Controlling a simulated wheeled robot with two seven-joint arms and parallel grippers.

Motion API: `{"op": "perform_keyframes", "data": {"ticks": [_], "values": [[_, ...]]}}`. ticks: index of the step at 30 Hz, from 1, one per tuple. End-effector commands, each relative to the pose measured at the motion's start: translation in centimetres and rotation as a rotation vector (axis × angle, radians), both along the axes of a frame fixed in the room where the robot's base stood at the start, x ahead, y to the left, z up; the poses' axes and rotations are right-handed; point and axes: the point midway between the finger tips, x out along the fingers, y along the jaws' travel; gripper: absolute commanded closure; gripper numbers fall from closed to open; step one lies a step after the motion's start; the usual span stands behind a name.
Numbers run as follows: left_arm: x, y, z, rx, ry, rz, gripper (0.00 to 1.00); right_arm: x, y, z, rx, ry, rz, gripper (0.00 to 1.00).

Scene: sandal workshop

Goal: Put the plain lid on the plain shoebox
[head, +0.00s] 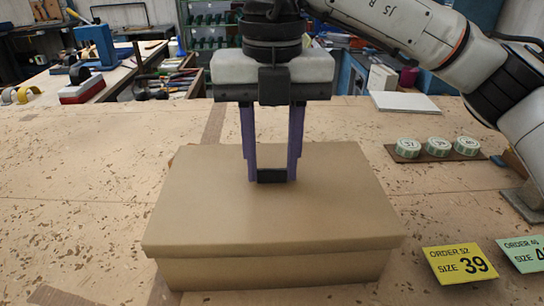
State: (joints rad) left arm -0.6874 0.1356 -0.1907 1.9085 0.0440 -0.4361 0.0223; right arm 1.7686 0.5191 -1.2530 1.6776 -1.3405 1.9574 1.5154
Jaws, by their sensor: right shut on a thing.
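The plain shoebox (275,272) stands on the workbench in the lower middle of the head view. The plain brown lid (220,208) covers its top, with the lid's rim overhanging the front wall. I see no clear gap between lid and box, but cannot tell whether the lid is fully seated. My right gripper (272,176) points straight down from above. Its two purple fingers are shut on the small black grip piece (271,175) on top of the lid. The inside of the box is hidden. My left gripper is out of view.
At the right lie a yellow "order 52, size 39" card (460,265) and a green card (525,254). Behind them, round numbered discs (437,147) sit on a brown strip. A white flat block (405,103) lies farther back. The bench (75,215) left of the box is clear.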

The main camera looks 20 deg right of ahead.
Motion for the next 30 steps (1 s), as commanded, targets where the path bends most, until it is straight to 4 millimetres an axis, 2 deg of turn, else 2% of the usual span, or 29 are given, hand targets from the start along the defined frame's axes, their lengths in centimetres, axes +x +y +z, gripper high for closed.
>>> {"op": "perform_keyframes", "data": {"ticks": [30], "values": [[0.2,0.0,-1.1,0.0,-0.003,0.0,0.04,0.0,0.0,-1.4,0.0,0.0,0.0,0.88]]}}
